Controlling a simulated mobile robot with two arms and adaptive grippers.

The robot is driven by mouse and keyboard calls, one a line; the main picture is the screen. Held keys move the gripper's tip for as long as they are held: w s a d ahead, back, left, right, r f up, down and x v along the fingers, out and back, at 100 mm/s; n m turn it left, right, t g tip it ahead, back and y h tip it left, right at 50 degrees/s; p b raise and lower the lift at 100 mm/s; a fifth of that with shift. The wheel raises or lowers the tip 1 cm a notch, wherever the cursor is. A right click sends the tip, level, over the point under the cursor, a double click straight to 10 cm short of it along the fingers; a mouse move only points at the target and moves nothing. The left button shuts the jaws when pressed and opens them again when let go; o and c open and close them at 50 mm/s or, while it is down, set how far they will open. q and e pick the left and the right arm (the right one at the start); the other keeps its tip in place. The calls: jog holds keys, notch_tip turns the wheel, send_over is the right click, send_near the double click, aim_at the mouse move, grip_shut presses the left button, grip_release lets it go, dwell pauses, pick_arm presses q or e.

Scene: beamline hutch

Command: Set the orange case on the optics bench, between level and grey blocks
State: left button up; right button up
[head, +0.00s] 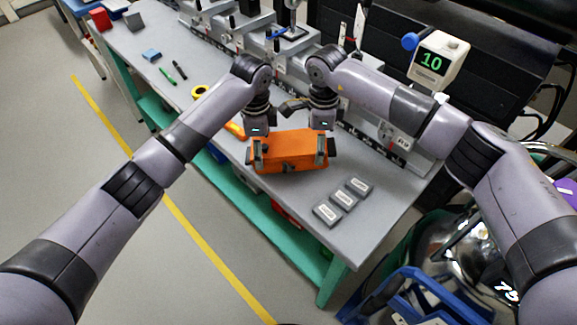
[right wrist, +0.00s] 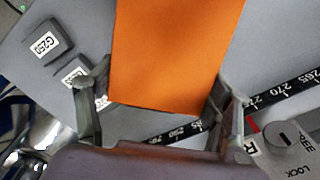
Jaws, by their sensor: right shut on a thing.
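The orange case (head: 291,151) is at the bench's near part, with both my grippers at its ends. I cannot tell whether its underside touches the optics bench (head: 385,210). My right gripper (head: 322,152) is shut on the right end; the right wrist view shows its fingers (right wrist: 165,98) on either side of the case (right wrist: 175,50). My left gripper (head: 257,153) has its fingers at the left end; its grip is unclear. Three labelled grey blocks (head: 343,200) lie in a row to the right of the case. An orange object (head: 235,130), possibly the level, is partly hidden behind my left gripper.
A rail with optics mounts (head: 285,50) runs along the bench's back. A display reading 10 (head: 437,60) stands behind. The bench's near right corner is bare.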

pick_arm(q)
jog(key=shift+f, duration=0.45)
pick_arm(e)
jog(key=shift+f, duration=0.5)
pick_arm(q)
jog(key=o, duration=1.7)
jog(key=shift+r, duration=0.2)
jog(key=shift+c, duration=0.2)
pick_arm(e)
jog(key=o, duration=1.7)
jog(key=shift+r, duration=0.25)
jog(key=shift+c, duration=0.2)
